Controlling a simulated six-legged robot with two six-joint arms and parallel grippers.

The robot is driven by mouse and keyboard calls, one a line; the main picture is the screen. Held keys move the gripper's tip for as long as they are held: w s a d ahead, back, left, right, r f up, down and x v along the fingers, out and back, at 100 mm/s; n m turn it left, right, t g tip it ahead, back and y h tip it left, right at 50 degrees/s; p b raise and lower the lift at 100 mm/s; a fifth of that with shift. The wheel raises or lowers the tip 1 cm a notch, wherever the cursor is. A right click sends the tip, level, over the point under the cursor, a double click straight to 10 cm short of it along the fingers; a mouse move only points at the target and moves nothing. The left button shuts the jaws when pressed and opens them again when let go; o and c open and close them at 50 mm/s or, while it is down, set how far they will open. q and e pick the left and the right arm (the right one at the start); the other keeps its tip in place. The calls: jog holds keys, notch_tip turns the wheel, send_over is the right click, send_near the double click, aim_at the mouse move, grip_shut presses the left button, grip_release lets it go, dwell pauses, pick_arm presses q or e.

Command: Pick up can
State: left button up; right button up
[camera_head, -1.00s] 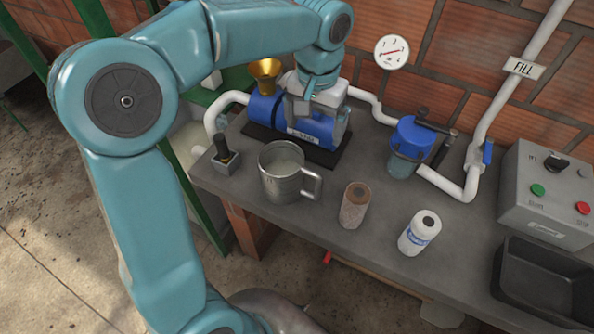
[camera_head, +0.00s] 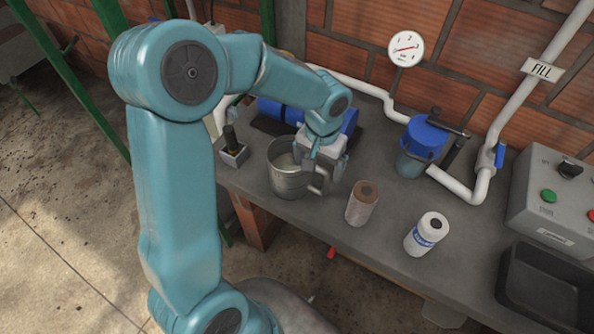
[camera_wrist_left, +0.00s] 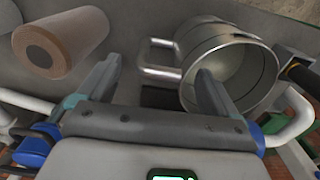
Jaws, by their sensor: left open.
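The can is a grey metal jug (camera_head: 287,178) with a side handle, standing upright on the grey bench. It also shows in the left wrist view (camera_wrist_left: 235,70), its open mouth facing the camera and its handle (camera_wrist_left: 158,58) pointing left. My left gripper (camera_head: 320,182) is at the can's handle side and partly hides it. In the left wrist view my left gripper (camera_wrist_left: 155,85) has its fingers apart, with the handle seen in the gap ahead. One finger overlaps the can's wall in the picture; I cannot tell whether it touches. My right gripper is not in view.
A blue-topped filter (camera_head: 424,140) and white pipes are behind. A small dark-handled block (camera_head: 233,152) stands left. A black tray (camera_head: 548,283) and control box (camera_head: 553,200) are at right.

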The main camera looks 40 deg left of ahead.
pick_arm(q)
jog(key=shift+f, duration=0.9)
jog(key=shift+s, duration=0.1)
jog(key=c, duration=0.7)
grip_shut()
